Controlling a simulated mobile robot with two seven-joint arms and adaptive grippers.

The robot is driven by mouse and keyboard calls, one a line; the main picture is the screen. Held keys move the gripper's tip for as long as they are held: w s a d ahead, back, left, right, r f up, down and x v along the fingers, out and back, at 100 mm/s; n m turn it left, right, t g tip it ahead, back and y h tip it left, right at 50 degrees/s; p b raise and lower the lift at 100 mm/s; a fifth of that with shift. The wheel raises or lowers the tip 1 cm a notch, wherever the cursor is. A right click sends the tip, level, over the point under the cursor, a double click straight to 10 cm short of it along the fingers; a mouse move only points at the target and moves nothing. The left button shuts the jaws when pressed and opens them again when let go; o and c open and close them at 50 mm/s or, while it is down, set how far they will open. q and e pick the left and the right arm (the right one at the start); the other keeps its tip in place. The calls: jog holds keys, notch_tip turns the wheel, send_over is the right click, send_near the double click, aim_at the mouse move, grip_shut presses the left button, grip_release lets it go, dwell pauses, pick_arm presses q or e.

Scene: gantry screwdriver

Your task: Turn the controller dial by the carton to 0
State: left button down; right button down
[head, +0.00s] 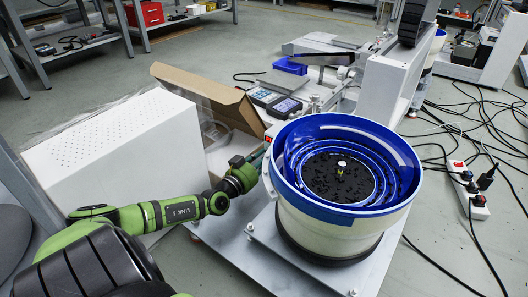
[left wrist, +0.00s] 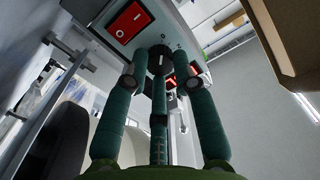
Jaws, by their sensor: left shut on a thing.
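The controller (left wrist: 185,25) is a grey box with a red rocker switch (left wrist: 128,20) and a red lit display (left wrist: 171,80), seen close up in the left wrist view. Its black dial (left wrist: 160,59) bears a white pointer line; small marks sit above it, too small to read surely. My left gripper (left wrist: 160,68) is shut on the dial, with its green fingers on either side. In the head view the left gripper (head: 262,160) reaches between the open carton (head: 222,97) and the blue bowl feeder (head: 340,215). The dial is hidden there. My right gripper is not in view.
A white perforated box (head: 125,150) stands left of the carton, close by my left arm. The bowl feeder is tight on the gripper's right. Black cables and a power strip (head: 468,190) lie on the floor at right.

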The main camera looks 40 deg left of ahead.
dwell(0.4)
pick_arm(q)
jog(key=c, duration=1)
grip_release()
jog(key=shift+s, duration=0.45)
jog(key=s, duration=0.3)
jog(key=s+d, duration=0.1)
jog(key=s, duration=0.7)
jog(key=shift+d, duration=0.15)
